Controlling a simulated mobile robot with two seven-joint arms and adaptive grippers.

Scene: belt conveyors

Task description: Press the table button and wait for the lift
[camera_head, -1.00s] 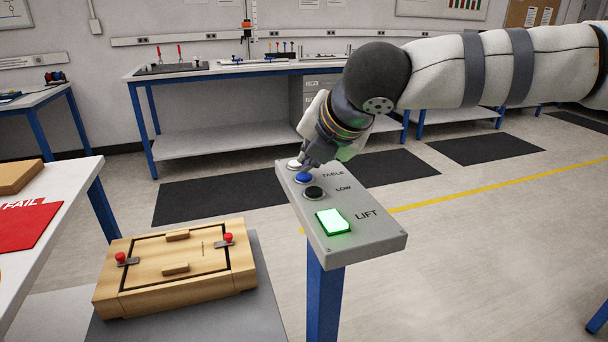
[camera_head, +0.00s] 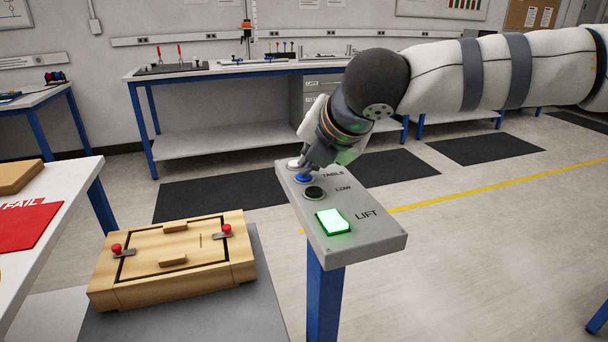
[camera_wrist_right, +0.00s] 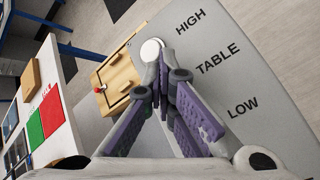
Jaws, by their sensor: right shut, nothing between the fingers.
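The grey control panel (camera_head: 372,240) stands on a blue post. It carries a white button (camera_head: 294,164), a blue button (camera_head: 303,179) by the word TABLE, a black button (camera_head: 313,193) by LOW, and a lit green LIFT button (camera_head: 333,221). My right gripper (camera_head: 305,171) is shut and empty, its fingertips down at the blue button, seemingly touching it. In the right wrist view the fingers (camera_wrist_right: 165,85) hide that button, with the white button (camera_wrist_right: 151,50) just beyond. The lift's grey platform (camera_head: 262,305) bears a wooden box (camera_head: 178,285). My left gripper is out of view.
A white table (camera_head: 50,235) with a red FAIL mat (camera_head: 28,226) stands at the left. A workbench (camera_head: 230,70) runs along the back wall. Open floor with dark mats (camera_head: 485,149) and a yellow line lies right of the panel.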

